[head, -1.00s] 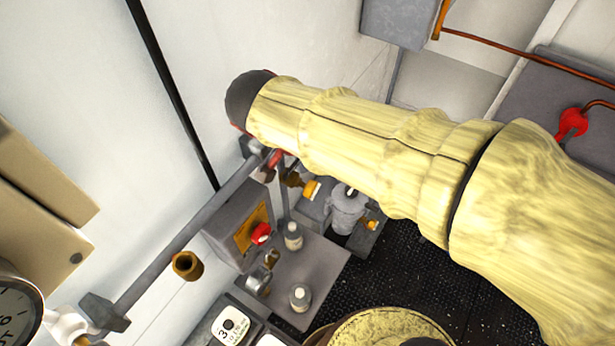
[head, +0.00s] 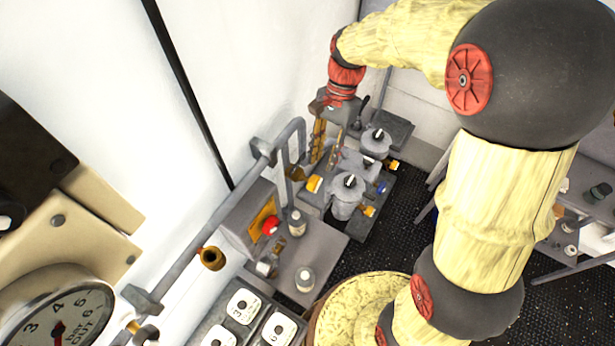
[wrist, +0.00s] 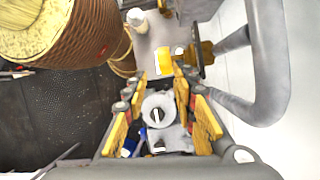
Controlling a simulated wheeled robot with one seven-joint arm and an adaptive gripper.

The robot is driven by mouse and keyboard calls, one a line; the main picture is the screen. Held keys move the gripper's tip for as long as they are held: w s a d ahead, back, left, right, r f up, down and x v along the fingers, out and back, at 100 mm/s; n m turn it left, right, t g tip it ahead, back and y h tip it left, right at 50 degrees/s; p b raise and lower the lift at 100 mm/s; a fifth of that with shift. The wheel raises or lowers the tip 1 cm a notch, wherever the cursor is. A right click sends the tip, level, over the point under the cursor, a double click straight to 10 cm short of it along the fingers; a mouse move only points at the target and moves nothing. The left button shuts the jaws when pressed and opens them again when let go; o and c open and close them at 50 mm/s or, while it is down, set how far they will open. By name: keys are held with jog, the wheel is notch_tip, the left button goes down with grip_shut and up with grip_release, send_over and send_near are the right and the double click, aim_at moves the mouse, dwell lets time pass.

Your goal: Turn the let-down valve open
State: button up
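The frames do not label which handle is the let-down valve. A yellow handle (head: 313,184) on a brass valve body (head: 294,172) sits beside the grey bent pipe by the wall. In the wrist view a yellow handle (wrist: 163,60) and brass fitting (wrist: 201,53) show just beyond the fingertips. My gripper (head: 328,148) hangs over the grey pots, a little behind the brass valve in the head view. In the wrist view my gripper (wrist: 160,78) is open, its yellow-padded fingers apart with nothing held. A lidded pot (wrist: 158,108) shows between them, lower down.
The bent pipe (head: 297,130) stands close to my gripper. A grey box with a red knob (head: 271,226) is nearer. Two lidded pots (head: 344,200) carry more yellow handles (head: 369,211). Small bottles (head: 305,279) stand on the grey bench. A gauge (head: 60,318) is at lower left.

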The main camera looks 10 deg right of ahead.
aim_at(315, 178)
jog(key=shift+n, duration=0.9)
jog(key=shift+a+x, duration=0.15)
jog(key=shift+x, duration=1.2)
jog(key=shift+a+x, duration=0.15)
jog(key=shift+x, duration=1.15)
jog(key=shift+a+x, duration=0.2)
jog(key=shift+x, duration=1.15)
jog(key=shift+r, duration=0.15)
jog(key=c, duration=0.4)
grip_shut()
